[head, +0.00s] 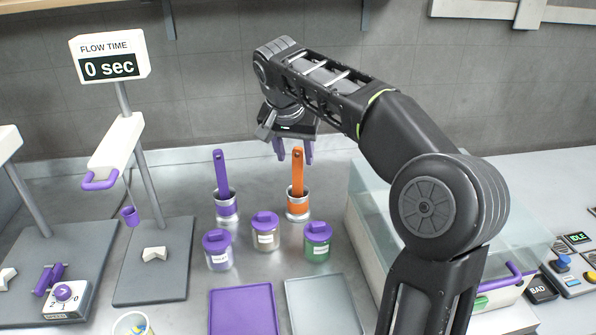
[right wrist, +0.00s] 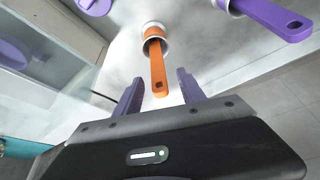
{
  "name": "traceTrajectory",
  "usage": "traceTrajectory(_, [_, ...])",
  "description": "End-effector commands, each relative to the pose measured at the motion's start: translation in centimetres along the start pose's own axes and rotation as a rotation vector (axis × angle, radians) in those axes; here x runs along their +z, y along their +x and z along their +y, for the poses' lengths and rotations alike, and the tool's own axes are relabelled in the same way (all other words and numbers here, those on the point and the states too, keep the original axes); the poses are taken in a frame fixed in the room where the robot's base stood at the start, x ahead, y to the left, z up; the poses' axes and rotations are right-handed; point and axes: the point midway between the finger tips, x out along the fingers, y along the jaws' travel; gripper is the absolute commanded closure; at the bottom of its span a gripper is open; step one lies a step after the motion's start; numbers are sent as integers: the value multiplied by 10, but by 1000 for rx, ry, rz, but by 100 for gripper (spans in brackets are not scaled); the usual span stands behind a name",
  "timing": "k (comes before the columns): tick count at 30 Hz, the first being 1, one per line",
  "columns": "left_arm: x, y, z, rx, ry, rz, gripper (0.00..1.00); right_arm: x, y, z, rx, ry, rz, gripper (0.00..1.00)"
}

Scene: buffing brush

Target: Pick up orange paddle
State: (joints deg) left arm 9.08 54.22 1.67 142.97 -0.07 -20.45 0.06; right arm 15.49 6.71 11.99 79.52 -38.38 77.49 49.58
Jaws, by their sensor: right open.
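The orange paddle (head: 297,171) stands upright in a small metal cup with an orange band (head: 298,206), in the middle of the head view. My right gripper (head: 294,152) hangs just above and behind the paddle's top, open and empty. In the right wrist view the orange paddle (right wrist: 158,68) points down toward the space between the two purple fingers (right wrist: 158,95). Its holed end lies near the fingertips, and neither finger appears to touch it. My left gripper is in no view.
A purple paddle (head: 221,172) stands in its own cup to the left. Lidded jars (head: 265,232) stand in front. A clear-walled box (head: 365,225) is close on the right. A purple tray (head: 243,310) and a grey tray (head: 322,305) lie at the front.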

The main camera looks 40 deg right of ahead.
Motion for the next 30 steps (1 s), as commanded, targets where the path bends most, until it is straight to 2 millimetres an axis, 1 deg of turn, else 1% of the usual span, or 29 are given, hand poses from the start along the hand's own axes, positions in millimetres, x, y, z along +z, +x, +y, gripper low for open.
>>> traceTrajectory(9, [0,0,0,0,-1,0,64,0,1,0,0,0,0,53])
traceTrajectory(17, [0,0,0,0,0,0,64,0,24,1,2,0,-2,53])
traceTrajectory(26, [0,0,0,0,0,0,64,0,26,0,0,0,0,53])
traceTrajectory(30, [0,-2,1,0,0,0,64,0,35,2,3,1,-2,53])
